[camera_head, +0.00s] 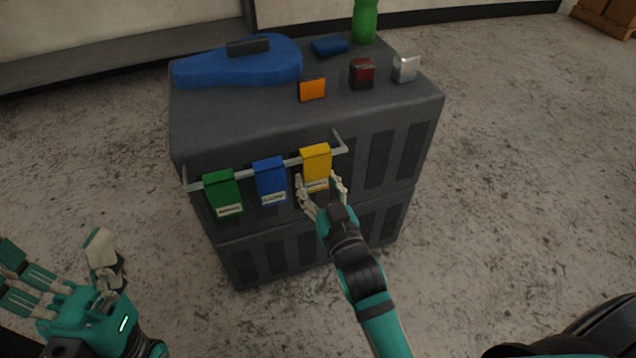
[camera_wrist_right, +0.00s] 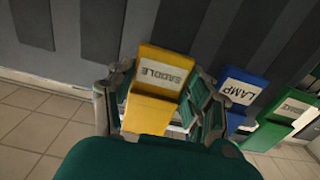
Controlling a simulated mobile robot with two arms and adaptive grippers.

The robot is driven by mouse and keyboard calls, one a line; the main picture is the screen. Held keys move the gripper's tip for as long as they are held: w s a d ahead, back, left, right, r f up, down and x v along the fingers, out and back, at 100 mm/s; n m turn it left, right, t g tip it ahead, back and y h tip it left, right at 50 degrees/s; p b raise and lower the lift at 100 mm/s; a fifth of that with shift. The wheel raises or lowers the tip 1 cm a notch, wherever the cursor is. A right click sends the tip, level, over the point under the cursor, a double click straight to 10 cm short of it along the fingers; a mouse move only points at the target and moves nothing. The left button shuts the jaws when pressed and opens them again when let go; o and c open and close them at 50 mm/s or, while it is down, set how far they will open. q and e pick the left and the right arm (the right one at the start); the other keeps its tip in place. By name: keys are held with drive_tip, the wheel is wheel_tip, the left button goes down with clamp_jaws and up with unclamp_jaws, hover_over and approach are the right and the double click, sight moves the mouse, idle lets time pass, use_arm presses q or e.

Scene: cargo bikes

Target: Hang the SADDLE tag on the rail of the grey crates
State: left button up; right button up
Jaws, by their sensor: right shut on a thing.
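The yellow SADDLE tag (camera_head: 316,158) is at the right part of the rail (camera_head: 243,174) on the front of the grey crates (camera_head: 378,172). Its folded top overlaps the rail; whether its weight rests there I cannot tell. My right gripper (camera_head: 321,187) is shut on the lower part of this tag from below. In the right wrist view the SADDLE tag (camera_wrist_right: 158,80) shows between the fingers, its lettering upside down. My left gripper (camera_head: 75,262) is open and empty at the lower left, away from the crates.
A blue LAMP tag (camera_head: 270,178) and a green tag (camera_head: 222,190) hang on the rail left of the yellow one. On the crate top lie a blue case (camera_head: 245,66), an orange reflector (camera_head: 311,89), a red lamp (camera_head: 362,74), a silver lamp (camera_head: 405,68) and a green bottle (camera_head: 365,20).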

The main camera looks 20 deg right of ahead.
drive_tip(key=o, duration=1.2)
drive_tip(key=shift+c, duration=0.2)
drive_tip(key=shift+s, duration=0.1)
